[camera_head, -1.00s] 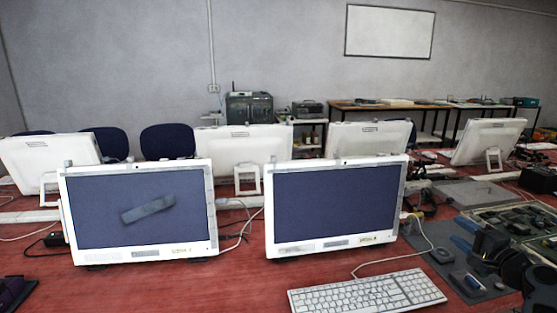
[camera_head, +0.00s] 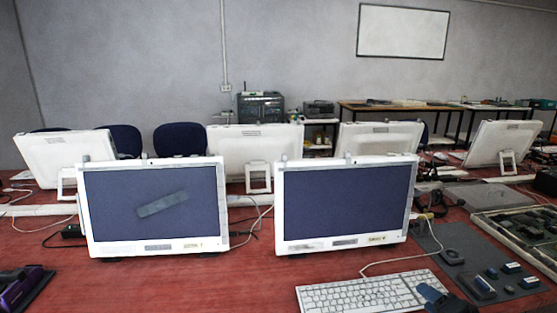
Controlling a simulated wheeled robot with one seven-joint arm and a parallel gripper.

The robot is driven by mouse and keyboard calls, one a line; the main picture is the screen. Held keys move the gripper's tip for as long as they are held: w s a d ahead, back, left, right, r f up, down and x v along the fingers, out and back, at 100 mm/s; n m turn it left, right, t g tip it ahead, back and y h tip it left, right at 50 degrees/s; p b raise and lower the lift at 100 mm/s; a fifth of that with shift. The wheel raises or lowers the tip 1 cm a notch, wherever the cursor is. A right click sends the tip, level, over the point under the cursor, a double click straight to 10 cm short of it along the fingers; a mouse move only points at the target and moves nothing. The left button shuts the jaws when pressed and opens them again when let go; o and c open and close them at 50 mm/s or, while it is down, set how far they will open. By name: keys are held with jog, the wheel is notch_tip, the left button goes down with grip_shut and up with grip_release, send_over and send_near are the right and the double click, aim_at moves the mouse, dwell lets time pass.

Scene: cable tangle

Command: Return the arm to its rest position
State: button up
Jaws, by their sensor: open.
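My gripper (camera_head: 440,298) shows only in part at the bottom edge of the head view, over the right end of the white keyboard (camera_head: 365,293). One blue fingertip and a dark piece behind it are visible. The other finger and most of the arm are out of frame. Nothing is seen held in it, and the jaws are open.
A grey mat (camera_head: 470,255) with several small dark and blue items lies right of the keyboard. A tray of parts (camera_head: 520,225) sits beyond it. Two white monitors, left (camera_head: 155,205) and right (camera_head: 345,205), stand on the red table (camera_head: 190,285).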

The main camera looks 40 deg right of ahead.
jog(key=s+a+n+y, duration=0.1)
jog(key=s+a+n, duration=0.35)
jog(key=a, duration=0.75)
jog(key=s+a+n+y, duration=0.1)
jog(key=s+a+n, duration=0.3)
jog(key=a, duration=0.7)
jog(key=s+a+r+n+t+y, duration=0.2)
jog(key=s+a+r+n+y, duration=0.3)
jog(key=s+a+r+n, duration=0.3)
jog(key=a+r+n, duration=0.2)
jog(key=a+r, duration=0.2)
jog(key=a, duration=0.2)
jog(key=shift+a+r+n+t, duration=0.2)
jog(key=shift+a+n+t, duration=0.1)
jog(key=shift+n+t, duration=0.1)
